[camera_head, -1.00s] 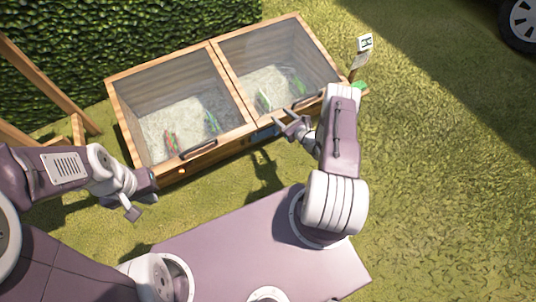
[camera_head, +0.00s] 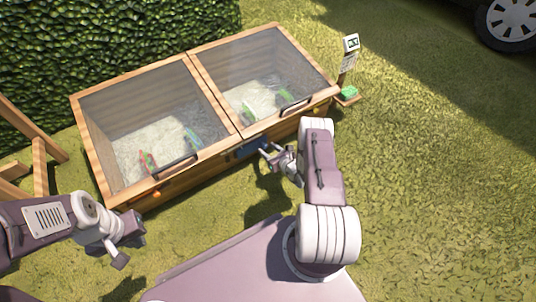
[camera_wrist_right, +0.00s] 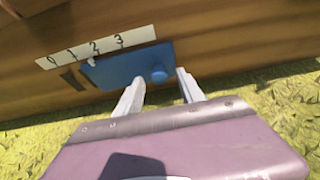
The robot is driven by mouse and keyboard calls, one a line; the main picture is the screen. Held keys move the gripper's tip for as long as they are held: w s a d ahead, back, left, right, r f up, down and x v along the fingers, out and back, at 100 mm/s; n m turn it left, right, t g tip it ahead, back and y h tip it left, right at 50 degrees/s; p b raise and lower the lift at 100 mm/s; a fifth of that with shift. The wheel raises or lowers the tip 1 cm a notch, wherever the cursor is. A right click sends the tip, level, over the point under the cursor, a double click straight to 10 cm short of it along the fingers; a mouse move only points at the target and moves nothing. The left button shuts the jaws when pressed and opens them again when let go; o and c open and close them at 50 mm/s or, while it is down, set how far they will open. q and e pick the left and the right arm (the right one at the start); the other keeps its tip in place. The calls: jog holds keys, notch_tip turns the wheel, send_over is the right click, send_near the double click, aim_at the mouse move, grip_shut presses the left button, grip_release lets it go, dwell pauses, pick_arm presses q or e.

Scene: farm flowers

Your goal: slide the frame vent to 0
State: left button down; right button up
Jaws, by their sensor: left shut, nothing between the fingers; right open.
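The frame vent is a blue plate (camera_wrist_right: 118,68) with a round blue knob (camera_wrist_right: 158,75), on the front wall of the wooden cold frame (camera_head: 100,172). It also shows in the head view (camera_head: 250,149). A white scale strip (camera_wrist_right: 107,44) above it reads 0 to 3 from left to right. My right gripper (camera_wrist_right: 160,79) is open, with one fingertip on each side of the knob in the picture; contact is not clear. My left gripper (camera_head: 128,250) is shut and empty, away from the frame.
The cold frame has two glazed lids with dark handles, the left (camera_head: 175,167) and the right (camera_head: 295,106). A sign (camera_head: 350,45) and a green block (camera_head: 349,92) stand at its right end. Wooden beams (camera_head: 38,150) are at left. Grass lies open to the right.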

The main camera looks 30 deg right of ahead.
jog(key=shift+w, duration=0.2)
grip_shut()
dwell(1.3)
